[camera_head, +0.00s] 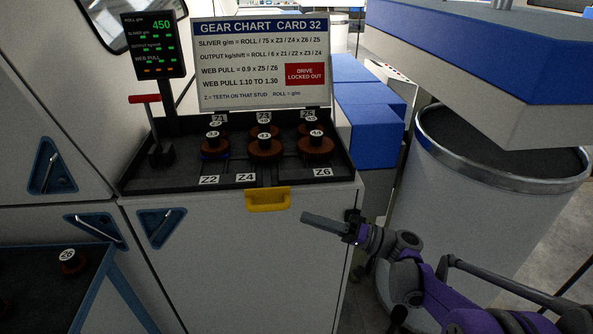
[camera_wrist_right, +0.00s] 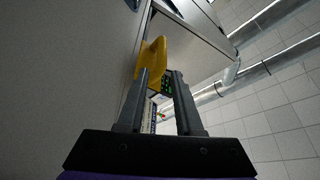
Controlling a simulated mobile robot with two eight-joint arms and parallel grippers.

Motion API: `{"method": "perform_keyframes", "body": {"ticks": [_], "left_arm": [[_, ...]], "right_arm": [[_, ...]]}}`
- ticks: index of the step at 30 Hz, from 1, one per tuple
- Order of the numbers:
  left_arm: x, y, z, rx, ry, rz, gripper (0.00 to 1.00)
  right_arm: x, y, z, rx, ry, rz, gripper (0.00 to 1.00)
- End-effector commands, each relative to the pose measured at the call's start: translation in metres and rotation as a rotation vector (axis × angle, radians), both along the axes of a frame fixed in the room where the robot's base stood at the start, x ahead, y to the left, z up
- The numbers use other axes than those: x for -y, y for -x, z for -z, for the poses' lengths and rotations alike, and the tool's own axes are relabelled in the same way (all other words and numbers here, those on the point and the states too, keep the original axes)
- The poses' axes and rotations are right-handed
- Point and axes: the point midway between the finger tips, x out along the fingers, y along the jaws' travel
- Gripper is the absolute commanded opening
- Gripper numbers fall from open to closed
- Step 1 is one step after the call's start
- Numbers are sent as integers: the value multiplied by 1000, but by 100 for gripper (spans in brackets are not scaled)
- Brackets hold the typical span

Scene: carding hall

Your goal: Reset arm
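My right gripper (camera_head: 310,219) is in front of the grey cabinet face, below and to the right of the yellow handle (camera_head: 268,200). In the right wrist view its two dark fingers (camera_wrist_right: 160,74) stand apart with nothing held between them. The yellow handle (camera_wrist_right: 152,58) shows beyond the fingertips there; the head view shows the gripper apart from it. My right arm reaches in from the lower right. My left gripper is in neither view.
A black tray (camera_head: 140,184) with several brown gears and a red-handled lever (camera_head: 146,99) tops the cabinet (camera_head: 250,260). A gear chart (camera_head: 262,62) stands behind. A large grey can (camera_head: 455,230) is at right, under a blue-and-white overhang (camera_head: 490,50). A blue-edged tray (camera_head: 92,290) is lower left.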

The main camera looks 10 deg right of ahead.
Motion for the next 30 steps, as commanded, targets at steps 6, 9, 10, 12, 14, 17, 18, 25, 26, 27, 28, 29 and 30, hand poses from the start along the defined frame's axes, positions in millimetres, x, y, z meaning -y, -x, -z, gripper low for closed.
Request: {"method": "perform_keyframes", "body": {"ticks": [6,9,10,12,14,17,18,25,26,27,28,29,30], "left_arm": [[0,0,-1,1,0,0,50],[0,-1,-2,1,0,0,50],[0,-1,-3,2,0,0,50],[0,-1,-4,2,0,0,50],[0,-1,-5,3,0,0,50],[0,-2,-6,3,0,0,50],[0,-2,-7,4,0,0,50],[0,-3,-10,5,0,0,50],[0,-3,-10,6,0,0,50],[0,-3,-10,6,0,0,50],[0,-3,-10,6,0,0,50],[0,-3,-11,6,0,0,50],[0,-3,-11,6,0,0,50]], "right_arm": [[-20,16,8,-85,109,-9,34],[-38,42,24,-195,266,-4,34],[-43,52,31,-231,324,1,34],[-49,78,49,-311,464,22,34],[-48,101,65,-370,585,49,34],[-37,140,91,-443,784,111,34],[-30,155,100,-464,862,140,34],[30,227,141,-477,1267,342,34],[38,233,144,-470,1306,366,34],[47,240,147,-458,1352,395,34],[53,244,148,-447,1383,416,34],[58,248,150,-439,1409,433,34],[64,252,151,-427,1438,452,34]]}}
